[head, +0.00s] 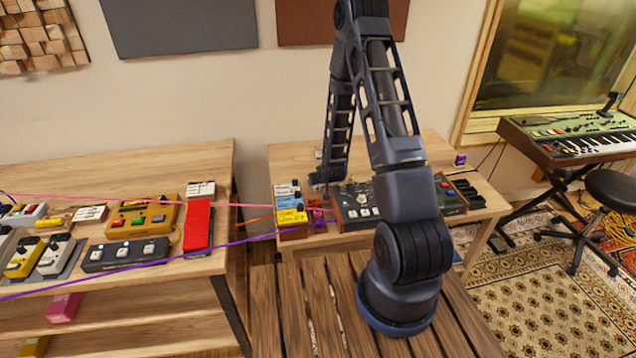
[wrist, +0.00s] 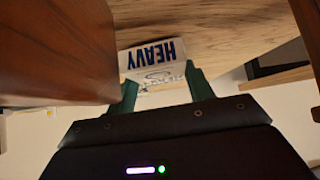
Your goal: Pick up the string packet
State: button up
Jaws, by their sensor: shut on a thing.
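The string packet (wrist: 152,60), white with blue "HEAVY" lettering, sits between the two green fingers of my gripper (wrist: 164,88) in the wrist view. The gripper is shut on it near its lower edge in that view. The packet appears close to a wooden surface, and I cannot tell whether it touches it. In the head view my gripper (head: 319,182) is low over the back table, left of a dark mixer-like unit. I cannot make out the held packet clearly there.
A wood-sided body (wrist: 55,50) stands close on the left in the wrist view. On the back table, blue and yellow boxes (head: 290,217) stand left of the dark unit (head: 360,205). A pedal-covered bench (head: 60,180) is at left, with cables crossing.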

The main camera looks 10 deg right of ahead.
notch_tip(320, 180, up, 20)
jog(key=shift+f, duration=0.25)
dwell(0.3)
jog(key=shift+a, duration=0.1)
jog(key=w+a+f+n+g+y, duration=0.1)
jog(key=w+a+n+y, duration=0.15)
jog(key=a, duration=0.75)
jog(key=w+a+f+n+g+y, duration=0.1)
jog(key=w+a+n, duration=0.15)
jog(key=a, duration=0.75)
jog(key=w+a+f+n+g+y, duration=0.15)
jog(key=a+n, duration=0.25)
jog(key=a, duration=0.6)
jog(key=a+r+n+g+y, duration=0.1)
jog(key=a+r+n+g, duration=0.3)
jog(key=a, duration=0.8)
jog(key=a+r+n+g+y, duration=0.1)
jog(key=a+r+n, duration=0.2)
jog(key=a+r, duration=0.55)
jog(key=a+f, duration=0.1)
jog(key=f, duration=0.6)
jog(key=a+f, duration=0.1)
jog(key=f, duration=0.7)
jog(key=s+a+f, duration=0.1)
jog(key=f, duration=0.6)
jog(key=shift+f, duration=0.35)
jog(key=shift+f, duration=0.15)
